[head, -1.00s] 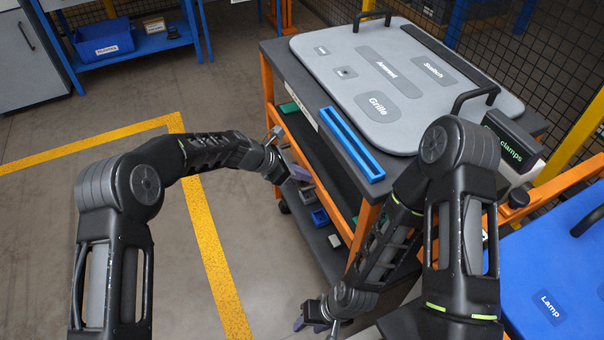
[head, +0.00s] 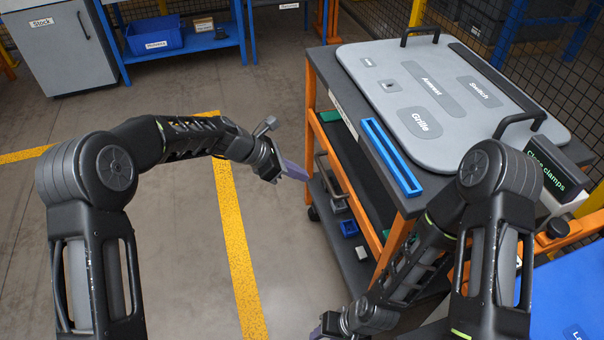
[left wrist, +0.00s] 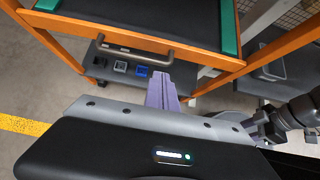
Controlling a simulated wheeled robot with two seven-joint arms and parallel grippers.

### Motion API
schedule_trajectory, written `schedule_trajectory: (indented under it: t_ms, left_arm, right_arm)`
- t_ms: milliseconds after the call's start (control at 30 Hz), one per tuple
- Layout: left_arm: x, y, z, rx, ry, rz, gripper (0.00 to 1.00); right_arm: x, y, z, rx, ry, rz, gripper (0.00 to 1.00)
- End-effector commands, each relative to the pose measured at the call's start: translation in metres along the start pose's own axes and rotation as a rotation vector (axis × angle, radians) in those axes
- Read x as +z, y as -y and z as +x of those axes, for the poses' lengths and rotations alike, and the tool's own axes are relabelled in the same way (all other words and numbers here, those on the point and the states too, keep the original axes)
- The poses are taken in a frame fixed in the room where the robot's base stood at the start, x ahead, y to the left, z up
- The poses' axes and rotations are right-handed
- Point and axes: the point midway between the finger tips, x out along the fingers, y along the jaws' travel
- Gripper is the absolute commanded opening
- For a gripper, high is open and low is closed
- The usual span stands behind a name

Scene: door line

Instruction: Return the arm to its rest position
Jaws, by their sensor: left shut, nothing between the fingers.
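My left arm reaches in from the left in the head view. Its gripper (head: 292,170) hangs over the floor just left of the orange-framed cart (head: 322,150), apart from it and empty. In the left wrist view the purple fingers (left wrist: 161,92) are together with nothing between them, pointing toward the cart's lower shelf. My right arm is bent low in front of the cart. Its gripper (head: 322,330) is at the bottom edge of the head view, partly cut off, and its fingers are too small to judge.
The cart carries a grey panel (head: 455,100) with labelled recesses and a blue slotted holder (head: 390,158). A "Close clamps" display (head: 552,172) stands at its right. A blue bench with a blue bin (head: 153,36) and a grey cabinet (head: 65,55) are behind. The floor at left is clear.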

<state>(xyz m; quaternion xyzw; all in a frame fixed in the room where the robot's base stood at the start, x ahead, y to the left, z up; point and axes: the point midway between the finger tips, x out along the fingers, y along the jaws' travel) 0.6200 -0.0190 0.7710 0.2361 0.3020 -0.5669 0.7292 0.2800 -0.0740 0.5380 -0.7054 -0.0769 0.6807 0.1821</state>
Motion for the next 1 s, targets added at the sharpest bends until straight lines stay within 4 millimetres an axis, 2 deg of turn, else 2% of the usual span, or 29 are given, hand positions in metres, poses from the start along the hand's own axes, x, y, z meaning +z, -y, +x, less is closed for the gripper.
schedule_trajectory:
  t_ms: [367, 467, 567, 667, 767, 800, 867, 900, 967, 1000]
  left_arm:
    - [0.0, 0.0, 0.0, 0.001, 0.0, 0.015, 0.0]
    - [-0.001, -0.005, 0.0, 0.022, -0.006, 0.079, 0.0]
    - [-0.011, -0.017, 0.002, 0.075, -0.045, 0.224, 0.0]
    - [-0.044, -0.011, 0.016, 0.104, -0.145, 0.457, 0.0]
    - [-0.099, 0.015, 0.033, 0.077, -0.282, 0.76, 0.0]
    - [-0.122, 0.031, 0.038, 0.05, -0.333, 0.887, 0.0]
    - [-0.155, 0.059, 0.043, -0.004, -0.393, 1.073, 0.0]
    - [-0.175, 0.081, 0.045, -0.046, -0.421, 1.189, 0.0]
    - [-0.201, 0.115, 0.046, -0.111, -0.444, 1.352, 0.0]
    - [-0.214, 0.14, 0.045, -0.153, -0.446, 1.452, 0.0]
  right_arm:
    - [0.0, 0.0, 0.0, 0.0, 0.0, 0.0, 0.4]
    - [0.0, 0.0, 0.0, 0.0, 0.0, 0.0, 0.4]
    - [0.0, 0.0, 0.0, 0.0, 0.0, 0.0, 0.4]
    - [0.0, 0.0, 0.0, 0.0, 0.0, 0.001, 0.4]
    - [0.0, 0.001, -0.003, 0.0, 0.0, 0.001, 0.4]
    - [0.0, 0.002, -0.005, 0.0, 0.0, 0.001, 0.4]
    - [0.0, 0.003, -0.008, 0.0, 0.0, 0.001, 0.4]
    - [0.0, 0.004, -0.01, 0.0, 0.0, 0.001, 0.4]
    - [0.0, 0.005, -0.014, 0.0, 0.001, 0.001, 0.4]
    - [0.0, 0.006, -0.016, 0.0, 0.001, 0.001, 0.4]
